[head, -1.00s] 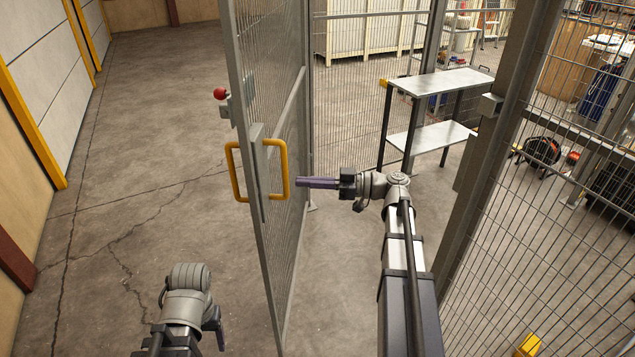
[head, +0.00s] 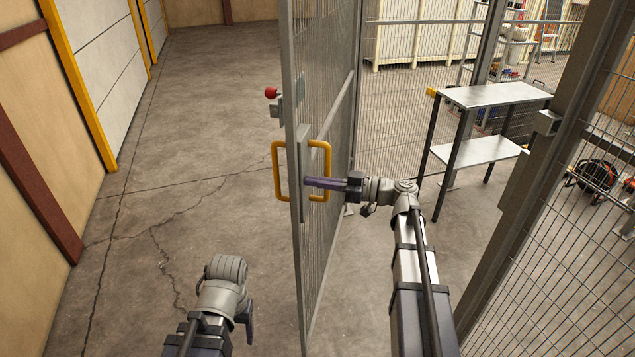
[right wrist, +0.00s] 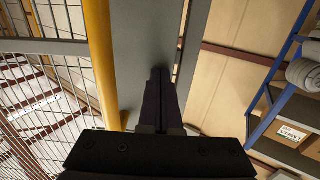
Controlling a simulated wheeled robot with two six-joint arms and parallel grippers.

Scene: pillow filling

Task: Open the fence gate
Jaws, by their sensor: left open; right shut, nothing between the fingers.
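The mesh fence gate (head: 330,110) stands swung away from the post at the right, with a gap between them. Its yellow handle (head: 275,172) has a loop on each side of the gate's edge. My right gripper (head: 308,183) is shut and empty, its fingertips at the right-hand loop, close to the gate frame. In the right wrist view the shut fingers (right wrist: 163,80) point at the grey frame (right wrist: 145,35), beside the yellow handle (right wrist: 102,60) and not around it. I cannot tell whether they touch the frame. My left gripper (head: 248,322) is open, low and left of the gate.
A grey fence post (head: 540,170) with mesh stands at the right. A metal shelf table (head: 495,95) stands beyond the gap. A red knob (head: 271,92) sits on the gate's left edge. The concrete floor (head: 190,110) left of the gate is clear.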

